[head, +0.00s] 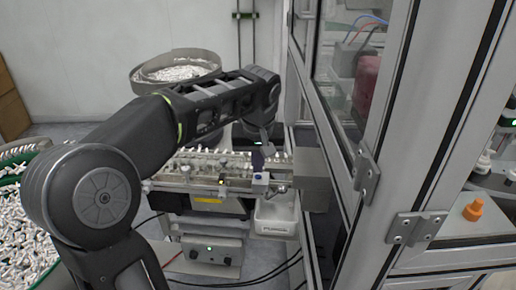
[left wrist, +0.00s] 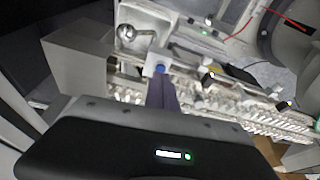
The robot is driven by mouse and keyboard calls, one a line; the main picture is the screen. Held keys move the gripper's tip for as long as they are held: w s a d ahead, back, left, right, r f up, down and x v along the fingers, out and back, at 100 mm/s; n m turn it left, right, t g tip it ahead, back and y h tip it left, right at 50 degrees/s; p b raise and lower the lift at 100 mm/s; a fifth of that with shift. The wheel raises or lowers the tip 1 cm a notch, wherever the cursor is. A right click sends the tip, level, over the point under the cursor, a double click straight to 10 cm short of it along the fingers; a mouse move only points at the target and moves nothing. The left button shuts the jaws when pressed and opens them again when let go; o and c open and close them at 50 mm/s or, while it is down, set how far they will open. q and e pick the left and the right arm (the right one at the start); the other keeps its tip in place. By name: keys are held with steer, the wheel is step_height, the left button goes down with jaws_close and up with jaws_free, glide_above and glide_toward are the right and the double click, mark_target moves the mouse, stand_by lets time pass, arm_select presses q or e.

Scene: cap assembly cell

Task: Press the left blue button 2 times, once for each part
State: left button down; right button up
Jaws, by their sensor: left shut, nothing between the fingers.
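The left blue button (left wrist: 160,68) sits on a small white box at the front of the feeder rail. In the head view the white box (head: 261,180) shows just below my fingertips. My left gripper (head: 257,160) is shut and empty, with its dark purple fingers pointing down at the box. In the left wrist view the fingertips (left wrist: 160,82) reach right up to the button. I cannot tell whether they touch it. My right gripper is in neither view.
The feeder rail (head: 205,171) with white parts runs left of the box. A white bin (head: 275,219) hangs below it. A glass-doored metal cabinet frame (head: 322,120) stands close on the right. A round bowl (head: 137,80) of parts is behind my arm.

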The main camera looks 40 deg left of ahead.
arm_select(q)
steer(key=shift+f, duration=0.7)
